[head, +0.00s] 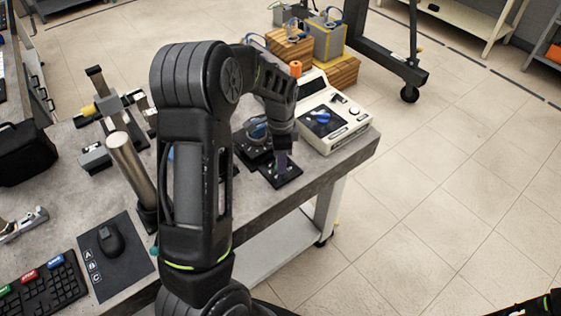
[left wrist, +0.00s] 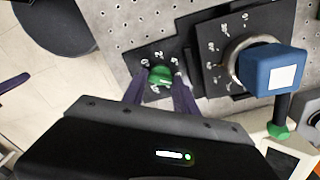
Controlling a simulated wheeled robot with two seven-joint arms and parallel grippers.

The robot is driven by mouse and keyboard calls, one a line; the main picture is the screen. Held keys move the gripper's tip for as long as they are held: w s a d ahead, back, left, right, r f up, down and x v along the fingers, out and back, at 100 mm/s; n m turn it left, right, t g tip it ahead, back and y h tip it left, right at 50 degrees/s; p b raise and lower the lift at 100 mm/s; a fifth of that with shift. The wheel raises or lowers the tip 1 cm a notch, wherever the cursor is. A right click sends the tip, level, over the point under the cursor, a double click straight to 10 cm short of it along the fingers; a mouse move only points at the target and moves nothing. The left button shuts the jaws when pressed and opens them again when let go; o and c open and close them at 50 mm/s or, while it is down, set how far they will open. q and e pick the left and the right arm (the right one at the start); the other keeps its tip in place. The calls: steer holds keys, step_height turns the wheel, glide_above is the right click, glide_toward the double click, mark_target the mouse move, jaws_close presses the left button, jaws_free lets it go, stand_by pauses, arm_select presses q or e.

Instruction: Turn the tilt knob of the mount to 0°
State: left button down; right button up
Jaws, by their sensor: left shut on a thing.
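The tilt knob, a small green knob (left wrist: 160,75), sits on a black plate with white marks around it in the left wrist view. My left gripper (left wrist: 160,87) is shut on this knob, with one purple finger on each side. Its fingers (head: 283,162) point down at the black plate (head: 290,177) near the bench's edge in the head view. Beside it, a blue block with a white square face (left wrist: 283,77) sits at a metal ring on another marked black plate (left wrist: 222,48). The exact knob angle is too small to read.
A white instrument with a blue knob (head: 334,118) stands just right of my left gripper. A metal post (head: 132,165), a mouse (head: 110,240) and a keyboard (head: 40,302) are on the left of the bench. Open floor lies right of the bench edge.

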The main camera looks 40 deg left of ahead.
arm_select(q)
steer(key=n+b, duration=0.1)
steer(key=n, duration=0.3)
steer(key=shift+n, duration=0.3)
steer(key=n, duration=0.3)
steer(key=shift+w+n+b, duration=0.1)
steer(key=shift+n+b, duration=0.25)
steer(key=shift+n, duration=0.05)
steer(key=n, duration=0.3)
steer(key=shift+a+n, duration=0.1)
steer(key=shift+n, duration=0.2)
steer(key=n, duration=0.3)
steer(key=shift+n, duration=0.3)
steer(key=n, duration=0.3)
steer(key=shift+r+n, duration=0.1)
steer(key=shift+n, duration=0.2)
steer(key=n+p, duration=0.1)
steer(key=n, duration=0.3)
steer(key=shift+n, duration=0.3)
steer(key=n+p, duration=0.1)
steer(key=n, duration=0.2)
steer(key=shift+n+p, duration=0.3)
steer(key=shift+p, duration=0.1)
steer(key=shift+n+p, duration=0.8)
steer(key=shift+n, duration=1.1)
